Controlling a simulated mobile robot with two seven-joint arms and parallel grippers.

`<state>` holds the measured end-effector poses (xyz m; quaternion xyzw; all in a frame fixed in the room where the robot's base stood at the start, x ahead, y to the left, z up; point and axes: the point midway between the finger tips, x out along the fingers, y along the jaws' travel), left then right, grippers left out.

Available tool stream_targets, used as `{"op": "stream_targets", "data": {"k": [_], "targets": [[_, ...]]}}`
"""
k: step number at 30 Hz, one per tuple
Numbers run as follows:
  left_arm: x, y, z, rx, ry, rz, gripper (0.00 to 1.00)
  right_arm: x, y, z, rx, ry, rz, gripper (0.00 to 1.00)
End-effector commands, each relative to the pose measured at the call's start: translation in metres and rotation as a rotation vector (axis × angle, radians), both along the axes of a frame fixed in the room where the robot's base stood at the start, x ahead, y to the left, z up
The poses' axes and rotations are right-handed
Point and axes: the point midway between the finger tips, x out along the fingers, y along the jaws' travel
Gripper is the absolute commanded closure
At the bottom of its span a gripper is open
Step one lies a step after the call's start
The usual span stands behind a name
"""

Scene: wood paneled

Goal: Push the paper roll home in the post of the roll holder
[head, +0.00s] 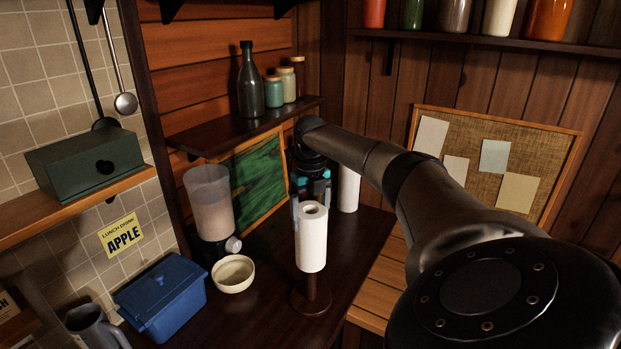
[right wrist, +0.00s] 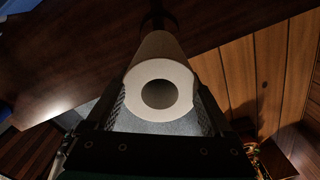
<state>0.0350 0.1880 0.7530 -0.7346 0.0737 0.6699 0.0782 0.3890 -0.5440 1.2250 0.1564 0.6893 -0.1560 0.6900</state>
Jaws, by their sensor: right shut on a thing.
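The white paper roll (head: 312,243) stands upright above the dark round base of the roll holder (head: 299,301). A short length of dark post shows between the roll's lower end and the base. My right gripper (head: 311,204) is shut on the roll near its top. In the right wrist view the roll (right wrist: 165,72) sits between my two fingers, and its open core faces the camera. The core looks dark inside, so I cannot tell how far the post reaches up in it. My left gripper is not in view.
A second white roll (head: 348,190) stands behind, near my right arm. A cream bowl (head: 233,285), a blue lidded box (head: 168,302) and a dispenser (head: 210,203) stand to the left. A shelf with bottles (head: 251,85) hangs above. The dark counter in front of the bowl looks clear.

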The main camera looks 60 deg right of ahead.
Motion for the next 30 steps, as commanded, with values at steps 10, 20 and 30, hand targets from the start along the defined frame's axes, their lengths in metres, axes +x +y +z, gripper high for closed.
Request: {"op": "stream_targets", "data": {"k": [10, 20, 30], "targets": [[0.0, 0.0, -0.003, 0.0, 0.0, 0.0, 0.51, 0.0, 0.0, -0.005, 0.0, 0.001, 0.0, 0.77], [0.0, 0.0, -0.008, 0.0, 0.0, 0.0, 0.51, 0.0, 0.0, -0.013, 0.0, 0.001, 0.0, 0.77], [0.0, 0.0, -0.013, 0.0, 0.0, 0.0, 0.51, 0.0, 0.0, -0.022, 0.0, 0.001, 0.0, 0.77]]}}
